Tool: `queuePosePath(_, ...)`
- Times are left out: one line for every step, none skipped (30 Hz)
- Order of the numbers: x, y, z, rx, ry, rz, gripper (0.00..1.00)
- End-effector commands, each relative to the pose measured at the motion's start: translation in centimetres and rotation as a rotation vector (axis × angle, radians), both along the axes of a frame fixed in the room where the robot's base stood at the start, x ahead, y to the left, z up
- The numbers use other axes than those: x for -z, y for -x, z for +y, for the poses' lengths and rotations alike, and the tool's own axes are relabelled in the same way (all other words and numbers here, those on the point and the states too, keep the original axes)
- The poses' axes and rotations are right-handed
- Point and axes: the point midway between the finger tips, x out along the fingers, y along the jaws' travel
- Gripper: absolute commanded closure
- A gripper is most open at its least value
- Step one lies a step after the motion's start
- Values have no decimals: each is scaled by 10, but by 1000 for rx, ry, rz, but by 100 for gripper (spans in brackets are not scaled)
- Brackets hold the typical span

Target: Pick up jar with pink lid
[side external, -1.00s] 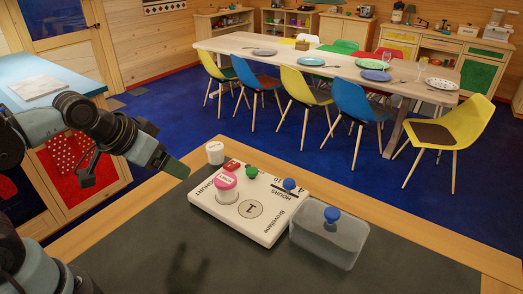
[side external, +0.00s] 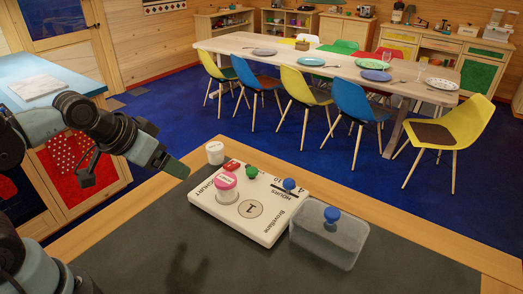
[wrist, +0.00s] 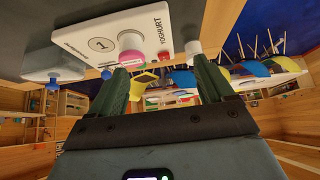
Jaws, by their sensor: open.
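The jar with the pink lid (side external: 226,187) stands upright on a white board printed with "YOGHURT" and a circled 1 (side external: 262,230). In the wrist view its pink lid (wrist: 131,59) shows just beyond the fingertip on the left. My gripper (side external: 135,176) is open and empty, left of the jar and apart from it in the side view. In the wrist view my gripper (wrist: 160,66) has its two green fingers spread wide.
A small white jar (side external: 215,153) stands behind the board, near the table edge. Green (side external: 251,171) and blue (side external: 289,185) knobs show on the board. A clear container with a blue knob (side external: 328,245) stands at its right. The dark tabletop (side external: 225,265) in front is clear.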

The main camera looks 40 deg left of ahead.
Motion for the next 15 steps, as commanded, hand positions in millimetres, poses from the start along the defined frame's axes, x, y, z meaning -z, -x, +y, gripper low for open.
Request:
queuePosePath(0, 0, 0, 0, 0, 0, 19)
queuePosePath(0, 0, 0, 0, 0, 0, 17)
queuePosePath(0, 0, 0, 0, 0, 0, 17)
queuePosePath(0, 0, 0, 0, 0, 0, 17)
queuePosePath(0, 0, 0, 0, 0, 0, 17)
queuePosePath(0, 0, 0, 0, 0, 0, 17)
queuePosePath(0, 0, 0, 0, 0, 0, 17)
queuePosePath(0, 0, 0, 0, 0, 0, 17)
queuePosePath(0, 0, 0, 1, 0, 2, 17)
queuePosePath(0, -1, 0, 5, 2, 6, 17)
queuePosePath(1, -1, 0, 9, 2, 12, 17)
queuePosePath(1, -3, 0, 18, 5, 23, 17)
queuePosePath(2, -3, 0, 29, 10, 35, 17)
queuePosePath(3, -5, 0, 44, 14, 49, 17)
queuePosePath(4, -7, -1, 67, 22, 70, 17)
